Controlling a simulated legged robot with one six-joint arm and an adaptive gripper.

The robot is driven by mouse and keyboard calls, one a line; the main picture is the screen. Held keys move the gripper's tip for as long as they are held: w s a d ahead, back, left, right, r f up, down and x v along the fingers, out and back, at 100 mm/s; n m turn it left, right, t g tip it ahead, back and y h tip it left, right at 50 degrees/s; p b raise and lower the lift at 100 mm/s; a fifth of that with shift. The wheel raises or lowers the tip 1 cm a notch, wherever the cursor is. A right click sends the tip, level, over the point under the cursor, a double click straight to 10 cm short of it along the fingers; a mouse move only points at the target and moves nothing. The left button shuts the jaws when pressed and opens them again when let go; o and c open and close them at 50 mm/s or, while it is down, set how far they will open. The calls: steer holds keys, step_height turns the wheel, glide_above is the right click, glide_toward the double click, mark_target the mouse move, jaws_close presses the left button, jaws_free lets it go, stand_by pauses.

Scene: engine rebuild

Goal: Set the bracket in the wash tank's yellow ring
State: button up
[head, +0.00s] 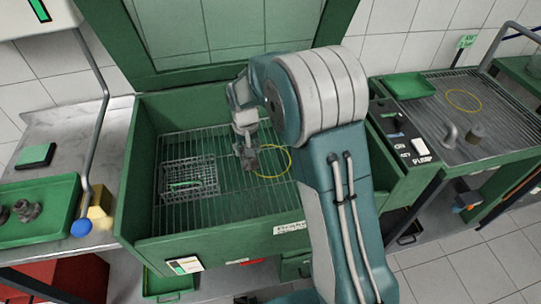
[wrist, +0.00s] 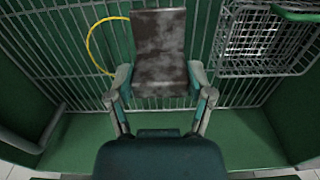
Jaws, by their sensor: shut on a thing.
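My gripper (wrist: 160,88) is shut on the bracket (wrist: 159,45), a dark, stained metal block with a flat face, in the wrist view. In the head view the bracket (head: 250,161) hangs below my gripper (head: 245,148) over the wash tank's wire rack. The yellow ring (head: 272,161) lies on the rack of the green wash tank (head: 215,240). The bracket appears just left of the ring's middle in the head view, and covers part of it. In the wrist view the ring (wrist: 98,45) shows to the left of the bracket. I cannot tell the bracket's height above the rack.
A wire basket (head: 190,179) sits on the rack left of the ring. The tank's walls stand around the rack, and its raised lid (head: 225,35) is behind. A green tray (head: 45,212) with parts is at left. Another yellow ring (head: 463,100) marks the right-hand bench.

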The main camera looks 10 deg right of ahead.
steer(key=w+d+f, duration=0.8)
steer(key=w+f, duration=0.1)
steer(key=shift+w+d+f, duration=0.1)
steer(key=shift+w+d, duration=0.1)
steer(key=shift+d, duration=0.05)
steer(key=shift+a+f, duration=0.2)
steer(key=shift+f, duration=1.35)
steer(key=o, duration=1.3)
steer(key=shift+d+f, duration=0.1)
